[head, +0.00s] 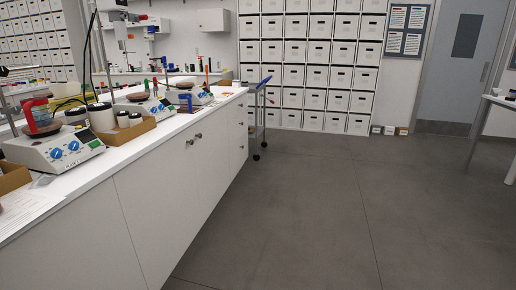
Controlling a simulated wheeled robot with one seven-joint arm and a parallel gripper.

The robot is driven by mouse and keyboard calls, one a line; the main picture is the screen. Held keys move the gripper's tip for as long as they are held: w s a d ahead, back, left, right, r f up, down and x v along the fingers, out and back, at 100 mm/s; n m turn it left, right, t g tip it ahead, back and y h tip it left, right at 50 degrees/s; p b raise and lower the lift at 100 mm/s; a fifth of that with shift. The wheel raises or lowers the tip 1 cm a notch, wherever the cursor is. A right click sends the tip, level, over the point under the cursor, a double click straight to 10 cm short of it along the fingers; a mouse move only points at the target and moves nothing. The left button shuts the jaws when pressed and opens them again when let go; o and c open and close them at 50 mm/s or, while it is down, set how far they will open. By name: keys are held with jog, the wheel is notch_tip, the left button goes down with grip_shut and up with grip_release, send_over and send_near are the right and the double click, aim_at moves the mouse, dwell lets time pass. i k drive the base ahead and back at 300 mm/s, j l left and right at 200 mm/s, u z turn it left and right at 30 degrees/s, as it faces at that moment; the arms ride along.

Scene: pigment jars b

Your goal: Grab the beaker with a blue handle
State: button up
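I cannot pick out a beaker with a blue handle in the head view. Small vessels and tools on the bench are too small or overlapped to tell apart. A blue item (265,82) shows at the top of a small trolley past the bench's far end; I cannot tell what it is. A red item (37,114) stands on the nearest hotplate (55,147) at the left, which has blue knobs. My gripper is not in view.
A long white bench (150,180) runs along the left, holding hotplates, white jars (101,117) and a cardboard tray (130,131). The trolley (259,115) stands beyond it. White box shelves (310,60) line the back. The grey floor (330,210) is clear. A table (498,101) stands right.

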aim_at(185, 102)
jog(key=i+z, duration=0.2)
jog(key=i, duration=1.65)
jog(key=i+j+u, duration=0.15)
jog(key=i+u, duration=0.2)
jog(key=i, duration=0.3)
jog(key=i+u, duration=0.35)
jog(key=i, duration=0.3)
jog(key=i+l+u, duration=0.35)
jog(key=i, duration=0.25)
jog(key=i+u, duration=0.6)
jog(key=i, duration=0.15)
